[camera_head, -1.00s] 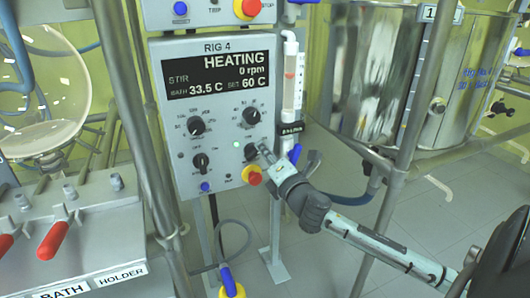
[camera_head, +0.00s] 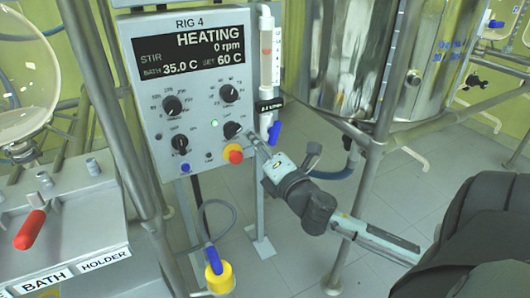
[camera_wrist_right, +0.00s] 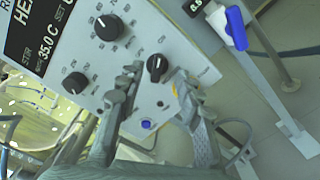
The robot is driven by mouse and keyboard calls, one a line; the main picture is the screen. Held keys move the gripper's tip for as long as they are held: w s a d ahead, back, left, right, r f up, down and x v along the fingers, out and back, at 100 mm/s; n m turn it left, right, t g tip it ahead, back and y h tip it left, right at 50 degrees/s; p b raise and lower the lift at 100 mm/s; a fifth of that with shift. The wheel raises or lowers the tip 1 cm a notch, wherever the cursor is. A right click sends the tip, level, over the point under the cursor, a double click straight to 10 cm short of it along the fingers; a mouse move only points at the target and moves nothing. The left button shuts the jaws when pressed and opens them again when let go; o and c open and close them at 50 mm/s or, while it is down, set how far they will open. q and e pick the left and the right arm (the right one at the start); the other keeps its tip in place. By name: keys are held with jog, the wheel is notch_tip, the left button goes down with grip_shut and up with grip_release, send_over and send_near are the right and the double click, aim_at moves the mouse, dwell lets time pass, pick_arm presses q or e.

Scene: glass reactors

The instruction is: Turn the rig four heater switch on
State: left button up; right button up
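The rig four panel (camera_head: 200,60) reads HEATING, 0 rpm, bath 35.0 C, set 60 C, and its green lamp (camera_head: 214,124) is lit. The lower right black knob (camera_head: 231,130) appears to be the heater switch; its small label is unreadable. It also shows in the right wrist view (camera_wrist_right: 157,68), with its pointer line visible. My right gripper (camera_head: 251,140) is just right of this knob. In the wrist view the right gripper (camera_wrist_right: 160,80) is open, its fingers either side of the knob's line, apart from it. My left gripper is out of view.
A red-and-yellow stop button (camera_head: 235,154) sits just below the knob, partly behind a finger in the wrist view. Other knobs (camera_head: 172,105) are close by. A metal post (camera_head: 365,185) and a steel vessel (camera_head: 385,60) stand right. A bath holder (camera_head: 75,220) is at left.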

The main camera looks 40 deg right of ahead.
jog(key=shift+v, duration=2.3)
jog(key=s+d+f+m+g+h+p, duration=0.1)
jog(key=s+f+m+g, duration=0.1)
jog(key=f+m+g, duration=0.5)
jog(key=s+d+f+m+g+h, duration=0.1)
jog(key=s+f+m, duration=0.3)
jog(key=f, duration=0.7)
pick_arm(q)
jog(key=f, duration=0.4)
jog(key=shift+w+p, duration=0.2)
jog(key=shift+p, duration=0.15)
pick_arm(e)
jog(key=s+a+f+m+g+y, duration=0.2)
jog(key=s+a+f+m+g, duration=0.1)
jog(key=f, duration=0.4)
jog(key=s+a+f+m+g+y, duration=0.2)
jog(key=s+a+f+m, duration=0.3)
jog(key=a+f, duration=0.3)
jog(key=shift+s+a+m+g, duration=0.3)
jog(key=shift+s+g, duration=0.2)
jog(key=shift+g, duration=0.2)
